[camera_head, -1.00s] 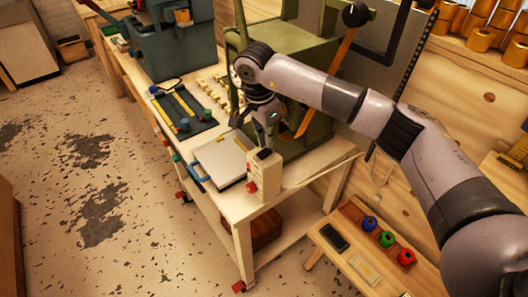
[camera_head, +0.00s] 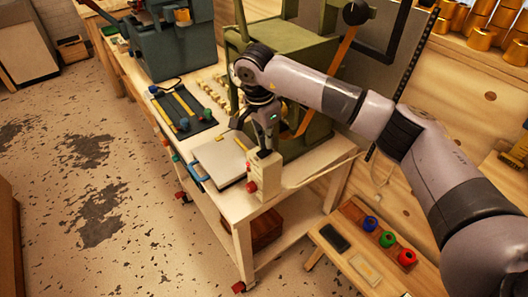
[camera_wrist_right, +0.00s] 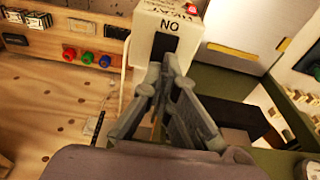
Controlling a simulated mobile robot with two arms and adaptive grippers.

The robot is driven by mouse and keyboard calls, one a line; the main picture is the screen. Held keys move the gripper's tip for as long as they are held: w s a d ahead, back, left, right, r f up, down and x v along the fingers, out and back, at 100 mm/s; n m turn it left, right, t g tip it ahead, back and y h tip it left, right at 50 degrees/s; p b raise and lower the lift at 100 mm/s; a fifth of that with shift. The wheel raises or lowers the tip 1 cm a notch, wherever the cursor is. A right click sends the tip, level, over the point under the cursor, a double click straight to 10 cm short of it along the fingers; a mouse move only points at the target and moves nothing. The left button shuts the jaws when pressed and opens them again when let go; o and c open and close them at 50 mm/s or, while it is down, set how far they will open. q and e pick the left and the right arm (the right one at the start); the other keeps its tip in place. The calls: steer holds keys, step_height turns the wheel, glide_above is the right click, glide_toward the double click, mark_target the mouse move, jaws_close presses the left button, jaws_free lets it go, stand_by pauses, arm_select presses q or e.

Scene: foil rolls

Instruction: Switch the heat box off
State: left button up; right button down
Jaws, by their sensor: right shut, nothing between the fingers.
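The heat box (camera_head: 264,183) is a small cream box standing upright at the near corner of the workbench, with red parts low on its front. In the right wrist view the heat box (camera_wrist_right: 195,42) shows a black switch (camera_wrist_right: 164,44) and an upside-down "ON" label beside it. My right gripper (camera_head: 267,150) points down at the box's top. In the wrist view the closed fingertips (camera_wrist_right: 164,64) are empty and sit at the lower edge of the black switch, partly covering it. I cannot tell whether they touch it. My left gripper is not in view.
A grey flat case (camera_head: 218,160) lies close beside the box. A green press (camera_head: 305,60) stands behind my right gripper. A small bench (camera_head: 340,262) with red, green and blue knobs is at the lower right. A cable (camera_head: 325,172) runs right from the box.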

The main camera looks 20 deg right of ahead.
mark_target(267, 150)
steer(key=shift+f, duration=0.25)
steer(key=shift+s, duration=0.1)
steer(key=shift+r+p, duration=0.5)
steer(key=shift+r, duration=0.6)
step_height(267, 150, up, 5)
steer(key=shift+f+p, duration=0.1)
steer(key=shift+p, duration=1)
